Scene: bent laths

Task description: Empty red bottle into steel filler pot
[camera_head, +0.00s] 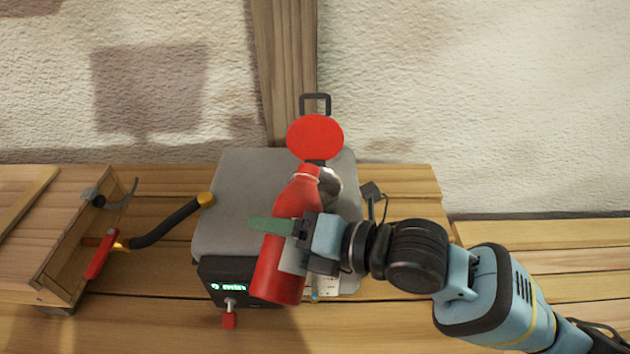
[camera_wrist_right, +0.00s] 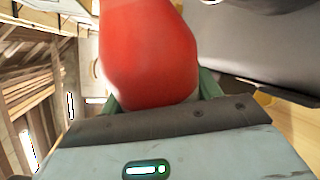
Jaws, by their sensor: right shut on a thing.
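The red bottle (camera_head: 281,262) is tilted, its narrow neck pointing to the back of the bench. My right gripper (camera_head: 272,236) is shut around its body with green fingers. The bottle also fills the middle of the right wrist view (camera_wrist_right: 150,50), between the fingers (camera_wrist_right: 160,97). A shiny steel piece (camera_head: 331,184), apparently the filler pot, shows just right of the bottle's neck and is mostly hidden by it. I cannot tell whether neck and pot touch, or whether anything flows. My left gripper is not in view.
A grey box (camera_head: 240,180) with a lit display stands under the bottle. Behind the neck is a red disc (camera_head: 315,137) with a dark loop handle above. A black hose with brass ends (camera_head: 165,225) and a wooden box (camera_head: 45,245) are at left.

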